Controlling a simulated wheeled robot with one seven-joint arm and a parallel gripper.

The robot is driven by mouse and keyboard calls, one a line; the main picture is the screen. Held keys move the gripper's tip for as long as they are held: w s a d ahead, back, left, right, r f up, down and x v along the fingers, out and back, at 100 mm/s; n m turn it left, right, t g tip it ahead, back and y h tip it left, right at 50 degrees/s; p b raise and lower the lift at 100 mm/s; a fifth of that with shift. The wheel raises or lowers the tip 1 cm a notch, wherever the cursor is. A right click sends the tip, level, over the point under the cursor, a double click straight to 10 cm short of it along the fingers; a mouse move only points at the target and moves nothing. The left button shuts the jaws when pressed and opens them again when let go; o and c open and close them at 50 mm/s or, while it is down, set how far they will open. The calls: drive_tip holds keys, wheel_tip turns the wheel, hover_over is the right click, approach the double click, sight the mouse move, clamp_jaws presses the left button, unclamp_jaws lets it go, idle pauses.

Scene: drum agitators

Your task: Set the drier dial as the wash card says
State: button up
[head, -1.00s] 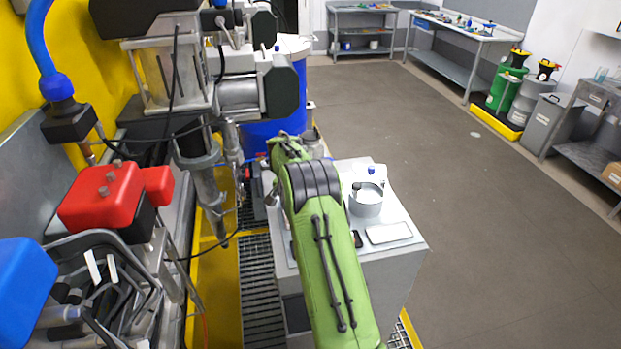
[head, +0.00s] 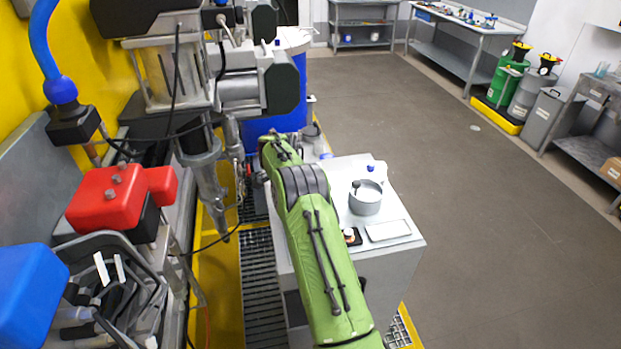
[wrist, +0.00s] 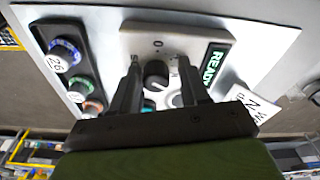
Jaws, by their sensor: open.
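In the wrist view a tilted light panel (wrist: 113,35) fills the upper part. A round black knob (wrist: 155,72) with a pale mark sits on it, between the two fingers of my open gripper (wrist: 158,64); whether they touch it I cannot tell. Left of it a dark strip (wrist: 73,35) carries several coloured dials, a blue one (wrist: 65,54) labelled about 26 among them. A white card (wrist: 250,108) with partly hidden lettering is at the right. I cannot tell which dial is the drier's. In the head view my arm hides the gripper and panel.
A dark display (wrist: 211,66) reads READY. In the head view a grey cabinet (head: 395,262) beside my arm bears a metal pot (head: 365,199) and a white tray (head: 388,230). Agitator machinery (head: 245,85) and a blue drum (head: 290,90) stand close at left.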

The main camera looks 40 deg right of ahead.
drive_tip(key=shift+r+p, duration=1.6)
drive_tip(key=shift+r, duration=1.4)
